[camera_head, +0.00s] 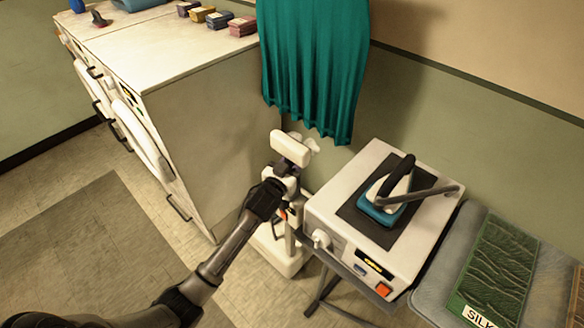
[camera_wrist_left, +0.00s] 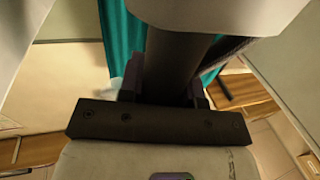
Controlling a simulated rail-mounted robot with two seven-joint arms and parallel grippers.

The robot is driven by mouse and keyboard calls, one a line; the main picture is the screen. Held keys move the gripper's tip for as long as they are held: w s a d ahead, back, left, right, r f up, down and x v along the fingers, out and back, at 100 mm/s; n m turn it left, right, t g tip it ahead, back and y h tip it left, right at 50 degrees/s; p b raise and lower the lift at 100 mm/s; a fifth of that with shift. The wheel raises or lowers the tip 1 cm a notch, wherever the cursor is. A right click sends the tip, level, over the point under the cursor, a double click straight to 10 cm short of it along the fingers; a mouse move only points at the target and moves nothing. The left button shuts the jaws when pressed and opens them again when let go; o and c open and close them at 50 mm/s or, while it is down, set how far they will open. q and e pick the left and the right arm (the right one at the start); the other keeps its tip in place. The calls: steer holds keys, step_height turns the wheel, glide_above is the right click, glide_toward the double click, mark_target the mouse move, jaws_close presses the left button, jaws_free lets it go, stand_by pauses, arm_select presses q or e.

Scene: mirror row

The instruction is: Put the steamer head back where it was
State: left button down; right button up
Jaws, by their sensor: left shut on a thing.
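The steamer head (camera_head: 290,148) is a white block on a dark handle. My left gripper (camera_head: 283,182) is shut on its handle, below the white block. In the left wrist view, the dark handle (camera_wrist_left: 175,65) runs up between the two fingers (camera_wrist_left: 168,92), and the pale underside of the head (camera_wrist_left: 215,12) fills the top. Just behind the head, in the head view, is a small white holder-like part (camera_head: 312,145); whether they touch is unclear. The white steamer base (camera_head: 285,262) stands on the floor below, partly hidden by my arm. My right gripper is not in view.
A teal curtain or garment (camera_head: 315,65) hangs behind the head. A white ironing station (camera_head: 335,210) with a teal iron (camera_head: 388,192) stands close on the right. White appliances (camera_head: 200,120) stand on the left, with several small boxes (camera_head: 220,20) on top.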

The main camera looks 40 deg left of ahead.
arm_select(q)
steer(key=shift+f, duration=0.7)
steer(key=shift+f, duration=0.15)
steer(key=c, duration=0.8)
jaws_free()
